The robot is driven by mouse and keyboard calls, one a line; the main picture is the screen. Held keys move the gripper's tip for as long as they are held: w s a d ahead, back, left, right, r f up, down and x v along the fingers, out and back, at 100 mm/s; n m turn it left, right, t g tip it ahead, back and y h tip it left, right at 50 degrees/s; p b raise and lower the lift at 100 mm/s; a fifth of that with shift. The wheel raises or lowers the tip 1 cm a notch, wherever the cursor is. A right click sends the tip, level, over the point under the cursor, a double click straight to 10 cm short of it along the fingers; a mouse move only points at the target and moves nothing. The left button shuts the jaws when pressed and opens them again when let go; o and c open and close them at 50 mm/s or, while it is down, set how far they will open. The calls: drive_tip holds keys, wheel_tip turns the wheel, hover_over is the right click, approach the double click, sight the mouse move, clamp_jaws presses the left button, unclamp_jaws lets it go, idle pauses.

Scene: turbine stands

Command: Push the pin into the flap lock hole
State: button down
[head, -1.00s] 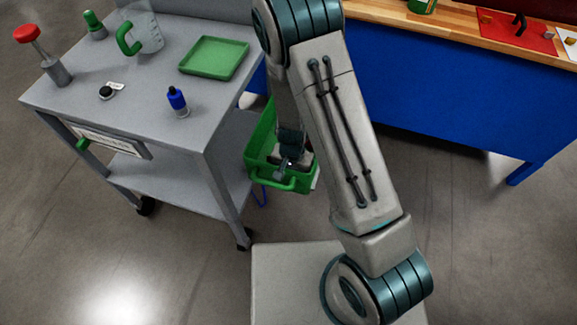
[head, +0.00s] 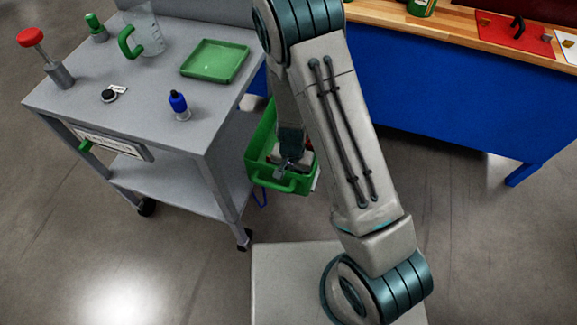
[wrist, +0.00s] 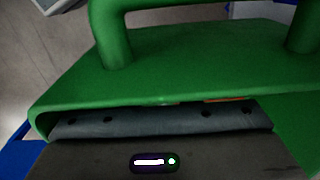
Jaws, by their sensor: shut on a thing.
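My gripper (head: 285,168) is low in the green bin (head: 262,136), close behind the bin's handle, beside the cart. Its fingertips are small and partly hidden there. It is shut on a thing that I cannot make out. In the wrist view the bin's green wall (wrist: 190,68) and thick handle fill most of the picture, close to the camera. A dark grey bar with several dark holes (wrist: 160,121) lies below the wall's edge. I cannot pick out the pin or the flap lock hole. A labelled plate (head: 112,145) with a green knob (head: 85,145) is on the cart's side.
The grey cart (head: 150,100) carries a green tray (head: 215,60), a blue-capped bottle (head: 179,105), a jug (head: 145,35), a red-topped tool (head: 45,55) and a small black-topped item (head: 109,96). A blue workbench (head: 450,100) stands at the right. The floor between is clear.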

wheel_tip(320, 180, up, 11)
drive_tip(key=p, duration=0.8)
drive_tip(key=shift+f, duration=0.2)
idle(0.4)
idle(0.4)
